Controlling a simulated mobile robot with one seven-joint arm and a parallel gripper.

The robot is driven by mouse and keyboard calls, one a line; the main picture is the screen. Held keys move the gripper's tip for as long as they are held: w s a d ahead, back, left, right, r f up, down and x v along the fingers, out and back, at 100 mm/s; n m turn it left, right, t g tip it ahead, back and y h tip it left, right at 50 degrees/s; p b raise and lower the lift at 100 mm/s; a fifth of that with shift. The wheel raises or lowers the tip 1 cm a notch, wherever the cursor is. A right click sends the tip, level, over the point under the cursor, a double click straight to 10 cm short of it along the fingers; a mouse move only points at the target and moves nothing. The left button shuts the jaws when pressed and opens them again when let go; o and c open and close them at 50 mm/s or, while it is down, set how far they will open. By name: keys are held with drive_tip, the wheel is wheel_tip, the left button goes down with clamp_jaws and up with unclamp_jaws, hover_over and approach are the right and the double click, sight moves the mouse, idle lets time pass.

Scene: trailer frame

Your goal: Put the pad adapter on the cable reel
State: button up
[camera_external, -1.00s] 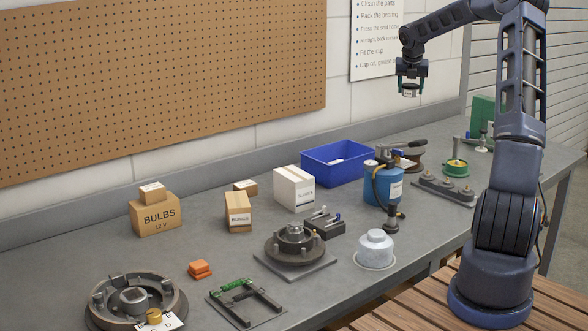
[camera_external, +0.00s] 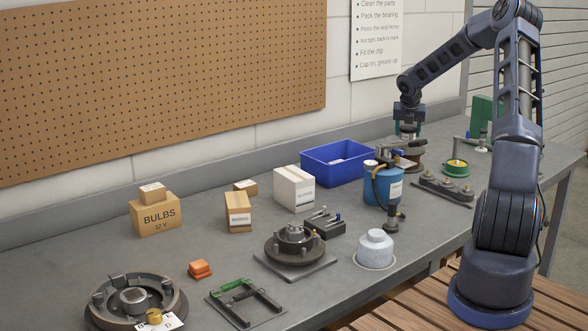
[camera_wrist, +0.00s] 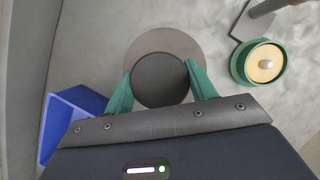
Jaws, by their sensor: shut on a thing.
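My gripper (camera_external: 407,130) is low over the back right of the bench. In the wrist view its green fingers are shut on a dark round piece (camera_wrist: 160,82), which I take to be the pad adapter. Behind that piece shows the wider grey-brown round flange (camera_wrist: 196,45) of what I take to be the cable reel. In the external view the reel (camera_external: 411,168) stands directly below my gripper, partly hidden by the blue canister. The held piece looks roughly centred over the flange. I cannot tell whether they touch.
A blue canister (camera_external: 376,186) with a dark top stands in front of the reel. A blue bin (camera_external: 337,165) is to the left. A green round container (camera_external: 457,169) and a dark bar with several studs (camera_external: 444,188) are to the right.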

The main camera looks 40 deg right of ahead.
sight(407, 139)
drive_tip(key=shift+f, duration=1.65)
drive_tip(key=o, duration=1.2)
drive_tip(key=shift+f, duration=0.15)
drive_tip(key=shift+o, duration=0.2)
